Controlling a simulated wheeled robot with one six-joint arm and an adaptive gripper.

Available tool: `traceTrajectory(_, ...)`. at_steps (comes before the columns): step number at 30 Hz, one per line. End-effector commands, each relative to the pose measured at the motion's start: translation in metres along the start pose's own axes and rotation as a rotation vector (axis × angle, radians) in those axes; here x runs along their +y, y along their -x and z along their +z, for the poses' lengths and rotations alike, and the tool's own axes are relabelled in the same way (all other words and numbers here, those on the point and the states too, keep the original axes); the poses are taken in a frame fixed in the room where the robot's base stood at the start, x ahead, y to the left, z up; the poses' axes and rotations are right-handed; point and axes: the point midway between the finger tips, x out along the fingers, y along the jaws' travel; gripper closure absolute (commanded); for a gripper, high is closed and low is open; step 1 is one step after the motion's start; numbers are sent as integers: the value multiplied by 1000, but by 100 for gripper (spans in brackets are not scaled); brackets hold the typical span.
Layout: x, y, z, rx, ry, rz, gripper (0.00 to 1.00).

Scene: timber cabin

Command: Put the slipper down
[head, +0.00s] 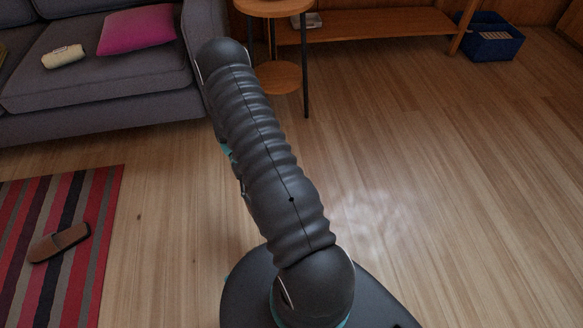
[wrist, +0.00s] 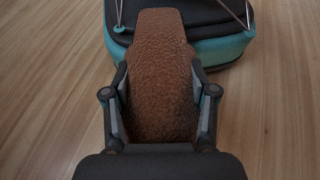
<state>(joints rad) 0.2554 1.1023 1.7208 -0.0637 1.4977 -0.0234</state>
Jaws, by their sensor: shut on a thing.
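My gripper (wrist: 160,108) is shut on a brown slipper (wrist: 160,60) in the wrist view. The slipper's textured brown surface lies lengthwise between the two fingers, and its far end overlaps my dark and teal base. Wood floor shows on both sides. In the head view my arm hides the gripper and the held slipper. Another brown slipper (head: 60,243) lies on the striped rug (head: 110,190) at the lower left.
A grey sofa (head: 100,105) with a pink cushion (head: 137,29) stands at the upper left. A round side table (head: 274,6), a low wooden bench (head: 380,24) and a blue bin (head: 490,38) stand at the back. The floor at right is clear.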

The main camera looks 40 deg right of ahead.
Motion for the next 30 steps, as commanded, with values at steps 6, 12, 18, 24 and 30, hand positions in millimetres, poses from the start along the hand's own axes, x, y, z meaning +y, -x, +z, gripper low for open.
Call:
traceTrajectory(6,72,8,-22,-2,157,381,81)
traceTrajectory(12,101,16,-68,-5,316,757,81)
traceTrajectory(18,104,23,-108,-3,422,1016,81)
traceTrajectory(24,104,28,-127,0,459,1112,81)
traceTrajectory(30,127,41,-154,2,458,1115,81)
